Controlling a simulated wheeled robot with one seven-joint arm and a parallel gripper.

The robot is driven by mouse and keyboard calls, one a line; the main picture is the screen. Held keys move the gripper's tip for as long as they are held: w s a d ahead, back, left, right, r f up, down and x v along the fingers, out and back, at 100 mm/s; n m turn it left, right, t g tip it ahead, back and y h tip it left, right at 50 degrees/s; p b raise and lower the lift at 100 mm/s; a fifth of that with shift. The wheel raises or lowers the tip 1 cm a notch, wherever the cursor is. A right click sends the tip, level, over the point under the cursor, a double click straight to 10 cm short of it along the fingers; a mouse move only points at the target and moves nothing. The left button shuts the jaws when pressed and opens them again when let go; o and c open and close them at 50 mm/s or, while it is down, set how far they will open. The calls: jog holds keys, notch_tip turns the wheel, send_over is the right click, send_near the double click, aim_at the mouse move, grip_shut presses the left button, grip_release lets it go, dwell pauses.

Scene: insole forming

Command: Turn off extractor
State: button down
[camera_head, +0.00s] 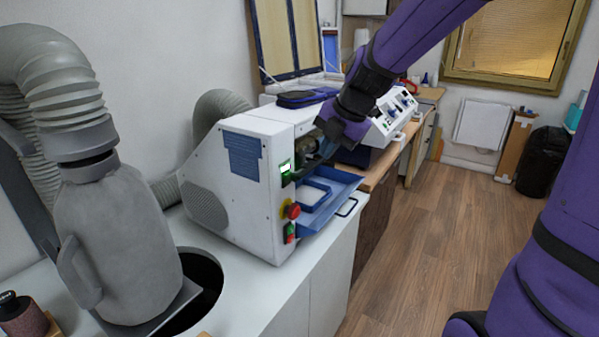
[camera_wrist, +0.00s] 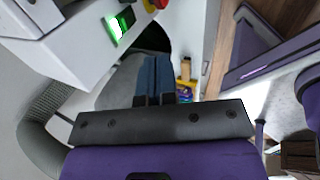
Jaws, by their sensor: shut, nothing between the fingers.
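The extractor is a white box machine (camera_head: 262,205) on the white counter, with a grey hose behind it and a blue tray on its right side. Its front edge carries a lit green switch (camera_head: 285,170), a red knob on yellow (camera_head: 292,211) and a small green and red button pair (camera_head: 290,233). My gripper (camera_head: 318,158) is beside the machine's right side, above the tray, near the lit switch; its tips are hard to make out there. In the wrist view my gripper (camera_wrist: 156,66) is shut and empty. The glowing switch (camera_wrist: 122,24) is up and left of the fingers, apart from them.
The blue tray (camera_head: 335,185) juts out below my gripper. A grey vessel with a thick hose (camera_head: 115,245) stands at the left over a dark round opening. Another white control panel (camera_head: 395,115) stands behind my arm. The wooden floor at right is open.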

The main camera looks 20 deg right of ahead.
aim_at(290, 176)
jog(key=shift+w+a+f, duration=0.8)
jog(key=shift+w+f, duration=0.3)
jog(key=shift+f, duration=0.35)
jog(key=shift+w+a+f, duration=0.8)
jog(key=shift+w+f, duration=0.3)
jog(key=shift+f, duration=0.3)
jog(key=shift+w+a+f, duration=0.8)
jog(key=shift+w+f, duration=0.3)
jog(key=shift+f, duration=0.35)
jog(key=shift+w+a+r, duration=0.15)
jog(key=shift+w+a, duration=0.05)
jog(key=shift+w, duration=0.05)
jog(key=shift+r, duration=0.8)
